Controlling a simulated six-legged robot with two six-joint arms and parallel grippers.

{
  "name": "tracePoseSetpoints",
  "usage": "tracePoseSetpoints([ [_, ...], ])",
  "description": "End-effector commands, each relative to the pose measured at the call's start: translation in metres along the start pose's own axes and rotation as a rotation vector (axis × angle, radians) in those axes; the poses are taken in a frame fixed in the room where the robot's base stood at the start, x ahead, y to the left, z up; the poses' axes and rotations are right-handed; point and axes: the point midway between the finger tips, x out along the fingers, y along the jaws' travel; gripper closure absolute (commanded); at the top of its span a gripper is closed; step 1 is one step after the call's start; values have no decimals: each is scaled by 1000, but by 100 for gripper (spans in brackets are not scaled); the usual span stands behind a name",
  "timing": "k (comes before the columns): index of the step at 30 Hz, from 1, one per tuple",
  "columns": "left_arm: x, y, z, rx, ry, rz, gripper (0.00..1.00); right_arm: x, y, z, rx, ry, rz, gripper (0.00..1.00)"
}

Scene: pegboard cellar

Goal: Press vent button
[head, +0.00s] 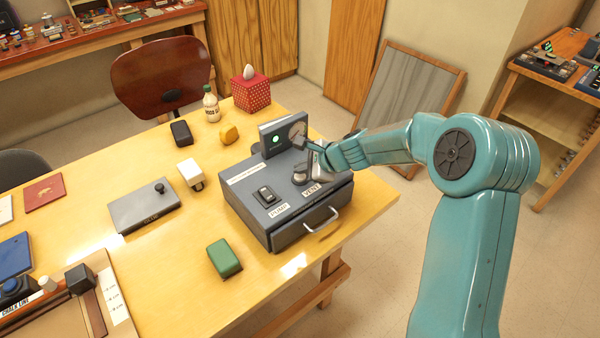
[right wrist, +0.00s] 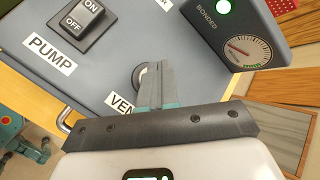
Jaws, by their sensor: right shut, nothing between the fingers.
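The grey-blue control box (head: 240,212) stands on the wooden table. The vent button (head: 299,179) is a round button on its top, behind the VENT label (head: 312,190). In the right wrist view the button (right wrist: 139,76) shows as a pale ring with a dark middle, partly hidden by my fingers. My right gripper (head: 311,172) is shut and empty, with its fingertips (right wrist: 154,66) right over or beside the button. I cannot tell whether they touch it. My left gripper is not in view.
The PUMP rocker switch (head: 266,195) is beside the vent button. An upright panel (head: 273,141) with a lit green lamp and a dial gauge (right wrist: 247,50) stands behind. A drawer handle (head: 320,221) sticks out in front. A green block (head: 224,258) lies nearby.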

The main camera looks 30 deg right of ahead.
Motion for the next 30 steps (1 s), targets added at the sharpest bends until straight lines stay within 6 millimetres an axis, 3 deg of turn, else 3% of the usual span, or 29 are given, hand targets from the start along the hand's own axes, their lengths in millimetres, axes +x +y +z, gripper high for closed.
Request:
tracePoseSetpoints([
  [14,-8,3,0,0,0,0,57,-6,-5,5,0,-1,-1,100],
  [30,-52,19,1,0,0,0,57,-41,-30,30,1,-1,-1,100],
])
